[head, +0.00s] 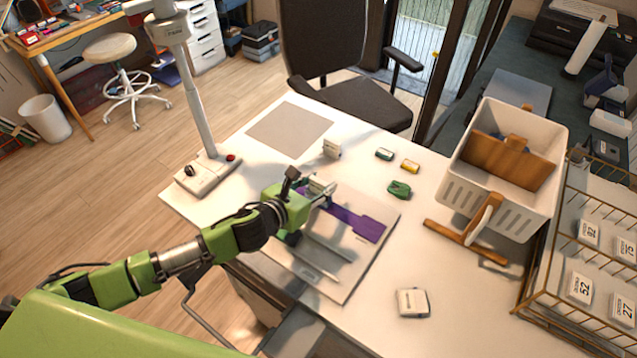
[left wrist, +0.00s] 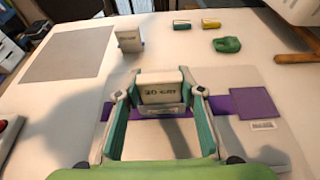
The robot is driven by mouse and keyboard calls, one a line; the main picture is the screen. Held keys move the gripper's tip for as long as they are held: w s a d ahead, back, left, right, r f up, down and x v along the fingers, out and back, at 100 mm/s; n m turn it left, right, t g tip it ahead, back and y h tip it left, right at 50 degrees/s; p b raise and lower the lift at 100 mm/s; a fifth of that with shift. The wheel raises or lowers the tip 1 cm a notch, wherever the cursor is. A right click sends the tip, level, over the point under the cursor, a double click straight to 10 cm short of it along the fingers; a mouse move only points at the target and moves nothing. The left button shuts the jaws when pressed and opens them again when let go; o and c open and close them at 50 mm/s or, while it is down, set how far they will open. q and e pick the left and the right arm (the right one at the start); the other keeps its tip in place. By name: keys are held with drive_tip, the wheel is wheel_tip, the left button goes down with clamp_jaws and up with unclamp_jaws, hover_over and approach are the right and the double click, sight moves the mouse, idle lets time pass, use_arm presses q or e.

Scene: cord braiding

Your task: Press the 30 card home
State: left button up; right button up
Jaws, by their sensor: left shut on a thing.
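My left gripper (head: 322,189) is over the left part of the flat board (head: 345,288). In the left wrist view its two green-lined fingers (left wrist: 160,92) are shut on a small white card block (left wrist: 161,84). The block's print ends in "0 cm"; its first digit is too blurred to read surely. The block stands upright at the purple strip (left wrist: 180,131), which runs behind the fingers and shows in the head view (head: 358,223). I cannot tell whether the block is seated or just above the board. My right gripper is not in view.
Another white block (head: 332,148) stands behind the board, and one (head: 412,302) lies front right. Green and yellow small blocks (head: 410,166) and a green lump (head: 399,190) lie beyond. A white basket (head: 455,195) and a wire rack (head: 545,275) bound the right side.

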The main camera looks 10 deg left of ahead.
use_arm(q)
drive_tip(key=shift+f, duration=0.1)
drive_tip(key=o, duration=0.9)
drive_tip(key=shift+c, duration=0.2)
drive_tip(key=o, duration=0.3)
drive_tip(key=shift+p+v, duration=0.95)
drive_tip(key=shift+v, duration=0.65)
drive_tip(key=shift+p+v, duration=0.55)
drive_tip(key=shift+v, duration=0.85)
drive_tip(key=shift+f, duration=0.1)
